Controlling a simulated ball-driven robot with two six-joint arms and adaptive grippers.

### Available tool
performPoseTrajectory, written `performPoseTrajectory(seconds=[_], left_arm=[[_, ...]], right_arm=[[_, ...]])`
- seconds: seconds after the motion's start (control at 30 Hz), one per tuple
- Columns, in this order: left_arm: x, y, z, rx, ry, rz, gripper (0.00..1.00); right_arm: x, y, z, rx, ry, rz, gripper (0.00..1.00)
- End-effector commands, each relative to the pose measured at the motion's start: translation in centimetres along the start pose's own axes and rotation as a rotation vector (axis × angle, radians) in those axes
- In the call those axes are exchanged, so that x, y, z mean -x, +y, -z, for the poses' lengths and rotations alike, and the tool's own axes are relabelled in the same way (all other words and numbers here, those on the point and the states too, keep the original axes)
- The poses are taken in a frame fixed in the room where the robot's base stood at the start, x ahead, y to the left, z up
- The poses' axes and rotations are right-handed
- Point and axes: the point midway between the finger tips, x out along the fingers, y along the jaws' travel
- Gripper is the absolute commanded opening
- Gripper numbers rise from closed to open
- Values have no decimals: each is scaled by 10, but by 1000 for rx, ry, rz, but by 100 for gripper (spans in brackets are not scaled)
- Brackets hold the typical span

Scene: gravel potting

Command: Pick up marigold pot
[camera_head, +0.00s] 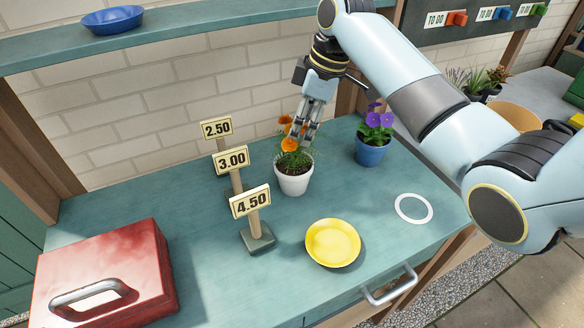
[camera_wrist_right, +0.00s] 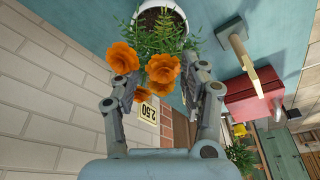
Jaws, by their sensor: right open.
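The marigold pot (camera_head: 294,181) is a white pot with orange flowers and green leaves, upright on the teal bench. My right gripper (camera_head: 299,137) is above it, pointing down at the flowers. In the right wrist view, the right gripper (camera_wrist_right: 163,88) is open with its fingers apart. Orange blooms of the marigold (camera_wrist_right: 163,67) lie between and ahead of the fingers, and the white pot rim shows at the top. The fingers do not hold the pot. My left gripper is not in view.
A price stand (camera_head: 258,238) is left of the pot. A blue pot of purple flowers (camera_head: 370,153) stands to the right. A yellow dish (camera_head: 333,243), a white ring (camera_head: 413,208) and a red cash box (camera_head: 104,278) are on the bench. A shelf (camera_head: 210,33) runs behind.

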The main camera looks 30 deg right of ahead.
Motion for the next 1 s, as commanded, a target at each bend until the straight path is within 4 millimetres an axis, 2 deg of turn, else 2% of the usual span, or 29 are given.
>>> performPoseTrajectory(seconds=[0.07,0.17,0.4,0.47,0.77,1.0], left_arm=[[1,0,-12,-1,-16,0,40],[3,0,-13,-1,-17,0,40],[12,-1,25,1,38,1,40],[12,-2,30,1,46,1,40],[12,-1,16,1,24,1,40],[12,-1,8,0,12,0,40]], right_arm=[[-8,-1,1,-1,1,1,44],[-15,-1,0,-1,0,0,44],[-50,-2,0,-2,-1,1,44],[-57,-2,0,-1,-1,0,44],[-64,-2,0,-1,0,-2,44],[-64,-2,0,-1,0,-2,13]])
